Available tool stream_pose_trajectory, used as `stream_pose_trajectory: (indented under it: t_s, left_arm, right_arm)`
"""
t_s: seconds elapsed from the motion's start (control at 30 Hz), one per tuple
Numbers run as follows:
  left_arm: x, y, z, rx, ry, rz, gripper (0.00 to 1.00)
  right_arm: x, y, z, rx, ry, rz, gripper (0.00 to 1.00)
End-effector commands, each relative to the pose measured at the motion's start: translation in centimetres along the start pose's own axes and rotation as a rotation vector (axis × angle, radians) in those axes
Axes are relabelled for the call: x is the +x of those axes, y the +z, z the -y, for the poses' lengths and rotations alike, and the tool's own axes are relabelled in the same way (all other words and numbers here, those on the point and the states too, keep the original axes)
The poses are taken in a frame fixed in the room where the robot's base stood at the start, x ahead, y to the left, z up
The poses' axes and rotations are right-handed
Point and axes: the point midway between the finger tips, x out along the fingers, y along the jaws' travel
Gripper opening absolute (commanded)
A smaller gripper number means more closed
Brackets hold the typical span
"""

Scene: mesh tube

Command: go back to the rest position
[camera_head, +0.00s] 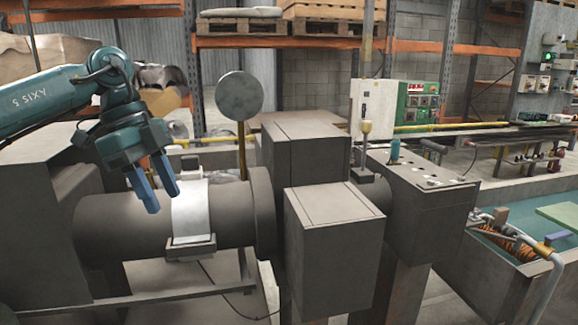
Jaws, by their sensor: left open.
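My left gripper (158,190) comes in from the left on a teal arm. Its two blue fingers point down and are apart, with nothing seen between them. It hangs in front of a thick grey horizontal cylinder (120,232), just left of a pale band (191,208) that wraps around it. I cannot tell whether the fingers touch the cylinder. My right gripper is not in view.
A grey box housing (335,228) and a control box (425,185) with small knobs stand right of the cylinder. A round grey disc on a post (239,96) rises behind it. A teal-floored basin (500,262) lies at the right. Pallet racks (450,48) fill the back.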

Motion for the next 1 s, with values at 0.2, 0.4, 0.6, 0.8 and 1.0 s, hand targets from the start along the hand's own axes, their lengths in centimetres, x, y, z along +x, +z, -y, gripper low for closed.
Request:
stream_pose_trajectory:
  t_s: [0.2,0.4,0.6,0.8,1.0]
  left_arm:
    - [11.6,-8.2,0.6,0.319,0.052,-0.38,0.43]
    - [18.7,-16.2,-1.2,0.478,-0.03,-0.831,0.43]
    - [21.6,-21.2,-2.5,0.424,-0.243,-1.233,0.43]
    - [23.2,-21.4,-2.0,0.165,-0.541,-1.478,0.43]
    - [26.7,-16.6,-1.1,-0.234,-0.832,-1.486,0.43]
  right_arm:
    - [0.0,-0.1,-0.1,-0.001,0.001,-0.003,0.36]
    - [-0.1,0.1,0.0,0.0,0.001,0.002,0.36]
    - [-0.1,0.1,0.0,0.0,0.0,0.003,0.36]
    - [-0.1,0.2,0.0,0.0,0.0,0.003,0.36]
    - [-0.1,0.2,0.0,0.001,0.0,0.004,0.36]
